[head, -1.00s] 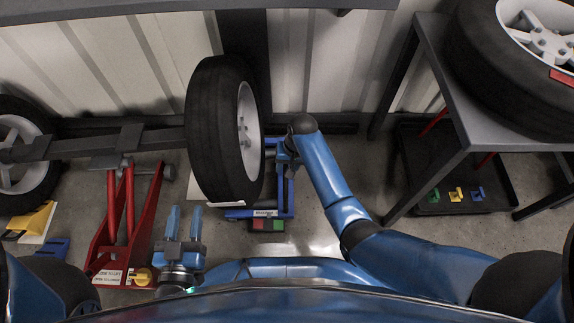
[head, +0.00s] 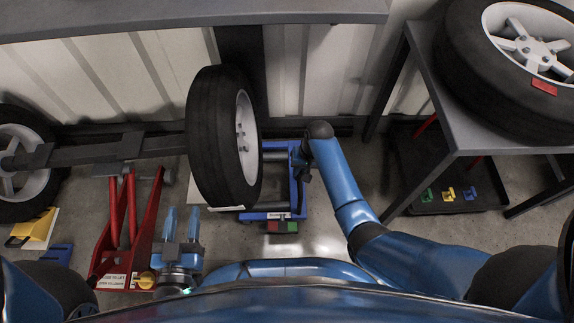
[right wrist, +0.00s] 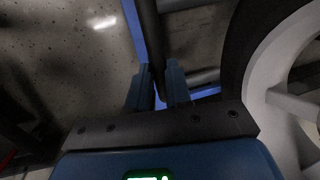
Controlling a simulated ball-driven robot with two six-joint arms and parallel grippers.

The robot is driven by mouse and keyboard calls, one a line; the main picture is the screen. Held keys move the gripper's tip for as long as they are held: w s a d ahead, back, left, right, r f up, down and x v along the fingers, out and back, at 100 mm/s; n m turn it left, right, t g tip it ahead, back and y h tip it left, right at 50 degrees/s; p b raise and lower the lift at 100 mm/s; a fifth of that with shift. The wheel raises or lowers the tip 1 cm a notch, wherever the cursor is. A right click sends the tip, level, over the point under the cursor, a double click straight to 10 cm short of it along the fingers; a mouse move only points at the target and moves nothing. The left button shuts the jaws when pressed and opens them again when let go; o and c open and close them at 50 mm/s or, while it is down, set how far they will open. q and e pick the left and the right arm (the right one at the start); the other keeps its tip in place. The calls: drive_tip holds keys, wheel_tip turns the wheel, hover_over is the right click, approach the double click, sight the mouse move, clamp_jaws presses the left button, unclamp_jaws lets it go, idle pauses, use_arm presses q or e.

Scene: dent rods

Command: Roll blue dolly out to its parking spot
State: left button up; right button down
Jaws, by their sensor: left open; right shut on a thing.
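The blue dolly (head: 300,198) is on the floor, partly hidden behind the hung tyre and wheel (head: 222,140); its right side with rollers shows. My right gripper (head: 302,163) is at the dolly's right side. In the right wrist view, my right gripper (right wrist: 158,86) is shut on a dark bar (right wrist: 153,45) beside the dolly's blue frame (right wrist: 133,28). My left gripper (head: 181,214) is open and empty, above the floor beside the red jack (head: 148,215). I cannot make out a marked parking spot.
A red and green block (head: 283,227) sits at the dolly's front. A grey table (head: 440,95) carrying a spare wheel (head: 510,60) stands at right, with a black tray (head: 470,207) below. Bare floor lies between dolly and table. Yellow (head: 35,228) and blue (head: 57,256) pieces lie at left.

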drive_tip(key=d+p, duration=0.4)
drive_tip(key=d, duration=1.8)
drive_tip(key=shift+p, duration=0.3)
drive_tip(key=c, duration=1.1)
unclamp_jaws()
drive_tip(key=shift+d, duration=0.1)
drive_tip(key=shift+o, duration=0.2)
wheel_tip(320, 180, up, 7)
drive_tip(key=d+p, duration=0.1)
drive_tip(key=p, duration=0.3)
drive_tip(key=shift+d+r, duration=0.2)
drive_tip(key=shift+d, duration=0.05)
